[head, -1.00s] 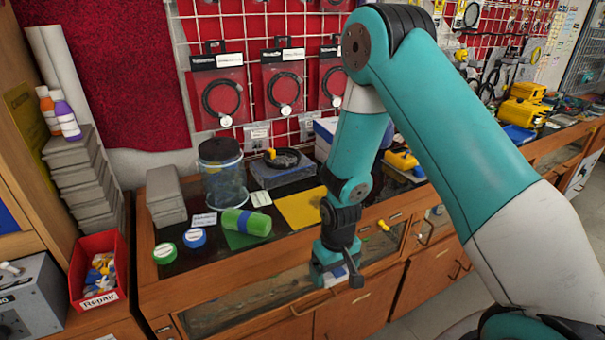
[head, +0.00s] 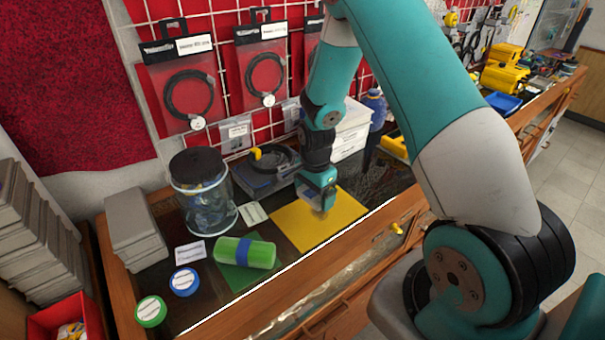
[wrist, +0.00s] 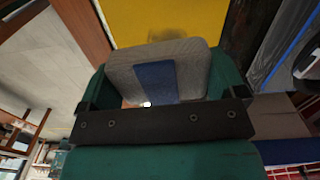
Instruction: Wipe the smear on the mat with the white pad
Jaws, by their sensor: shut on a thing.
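The yellow mat (head: 347,232) lies flat on the dark bench top. My gripper (head: 318,190) is over the mat, pointing down. In the wrist view it is shut on the pad (wrist: 199,64), a pale grey-white block with a blue band across it. In the head view the pad is mostly hidden by my gripper, and whether it touches the mat is unclear. A faint dark smear (wrist: 178,37) shows on the mat in the wrist view, just beyond the pad's edge.
Left of the mat are a green cylinder (head: 231,252) with a blue band, on a green sheet, and a clear jar (head: 204,201) with a black lid. A coiled black cable on a box (head: 270,170) and white boxes (head: 350,133) stand behind. Blue (head: 184,281) and green (head: 151,311) discs lie front left.

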